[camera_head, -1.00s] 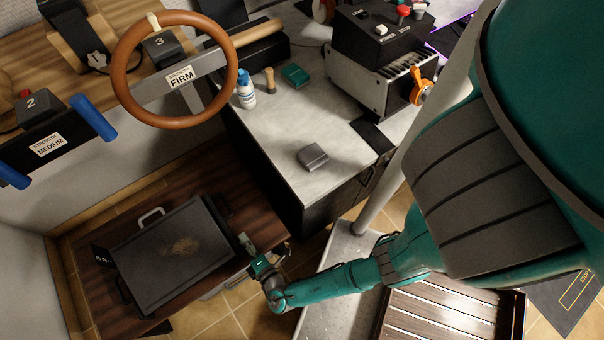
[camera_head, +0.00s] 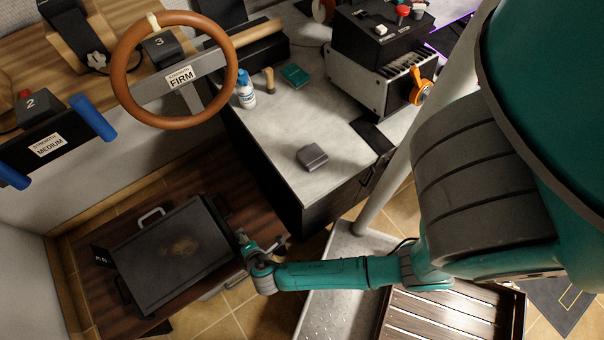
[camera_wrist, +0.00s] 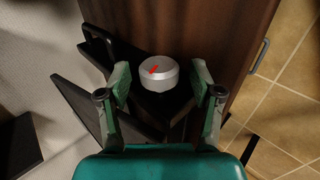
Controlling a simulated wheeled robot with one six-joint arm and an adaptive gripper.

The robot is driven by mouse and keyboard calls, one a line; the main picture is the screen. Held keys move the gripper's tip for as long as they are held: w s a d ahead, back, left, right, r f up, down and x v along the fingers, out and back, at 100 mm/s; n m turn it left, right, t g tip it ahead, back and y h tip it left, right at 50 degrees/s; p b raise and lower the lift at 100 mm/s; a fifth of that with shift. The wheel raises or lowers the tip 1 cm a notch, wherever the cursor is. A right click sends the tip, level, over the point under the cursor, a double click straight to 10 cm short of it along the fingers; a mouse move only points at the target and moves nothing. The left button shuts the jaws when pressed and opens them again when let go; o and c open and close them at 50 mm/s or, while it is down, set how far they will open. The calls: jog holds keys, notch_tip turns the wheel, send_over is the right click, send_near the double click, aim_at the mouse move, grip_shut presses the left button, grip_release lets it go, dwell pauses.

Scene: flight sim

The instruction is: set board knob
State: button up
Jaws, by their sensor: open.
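The knob (camera_wrist: 158,71) is a round silver-white cap with a red pointer mark in the wrist view. The pointer slants toward the lower left of the picture. My gripper (camera_wrist: 161,80) is open, with one finger on each side of the knob and a visible gap at both sides. In the head view my gripper (camera_head: 249,247) is at the right edge of the dark board (camera_head: 150,268), which has handles and a brown patch. The knob is not clearly visible there.
The board lies on a dark wooden table (camera_head: 95,300). A grey counter (camera_head: 290,130) stands behind, with a bottle (camera_head: 245,92) and a dark block (camera_head: 312,157). A brown steering wheel (camera_head: 130,108) is at upper left. Tiled floor (camera_head: 205,315) shows in front.

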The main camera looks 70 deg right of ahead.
jog(key=g+y, duration=0.1)
jog(key=g, duration=0.1)
jog(key=g+y, duration=0.1)
jog(key=g, duration=0.1)
jog(key=w+g+y, duration=0.1)
jog(key=g, duration=0.1)
jog(key=shift+d+r+y, duration=0.25)
jog(key=shift+y, duration=0.15)
jog(key=g+y, duration=0.1)
jog(key=g, duration=0.1)
jog(key=g+y, duration=0.1)
jog(key=g, duration=0.1)
jog(key=shift+w+d+y, duration=0.15)
jog(key=shift+y, duration=0.25)
jog(key=v, duration=1)
jog(key=shift+s+a+f+m+t+h, duration=0.3)
jog(key=shift+s+f+m+t, duration=1)
jog(key=shift+s, duration=1.35)
jog(key=shift+s+a+f+m+t+h, duration=0.3)
jog(key=shift+s+f+m+t, duration=0.55)
jog(key=shift+s+t, duration=1.25)
jog(key=s+r+m+t, duration=0.2)
jog(key=s+r, duration=0.4)
jog(key=r, duration=0.3)
jog(key=s+r+m+t, duration=0.3)
jog(key=s+r+t, duration=0.2)
jog(key=r, duration=0.5)
jog(key=shift+s+h, duration=0.3)
jog(key=shift+s, duration=1)
jog(key=shift+a, duration=0.1)
